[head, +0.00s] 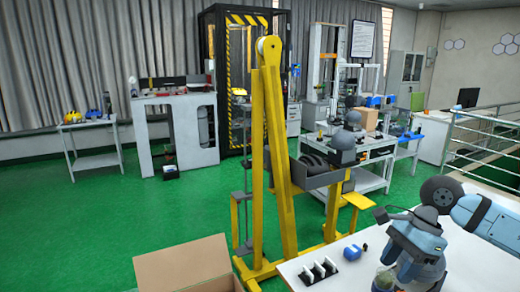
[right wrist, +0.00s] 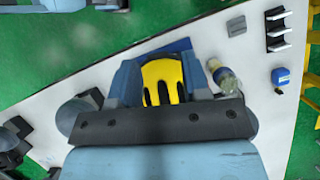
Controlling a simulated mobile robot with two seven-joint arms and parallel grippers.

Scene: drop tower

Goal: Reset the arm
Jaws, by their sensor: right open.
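My right arm comes in from the right in the head view, and its gripper (head: 400,268) points down over the white table (head: 465,262) at the lower right. In the right wrist view the right gripper (right wrist: 162,66) has its two blue-grey fingers apart. A yellow, dark-slotted object (right wrist: 163,78) shows between the fingers. I cannot tell whether the fingers touch it. A small clear bottle with a yellowish lower part (right wrist: 226,78) is beside the right-hand finger; the gripper partly hides it in the head view. My left gripper is not in view.
A blue rounded object (head: 351,252) and a dark rack with white plates (head: 319,270) lie on the table's left part. The yellow drop tower (head: 270,150) stands behind it. An open cardboard box (head: 190,265) is at lower left. Green floor is clear at left.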

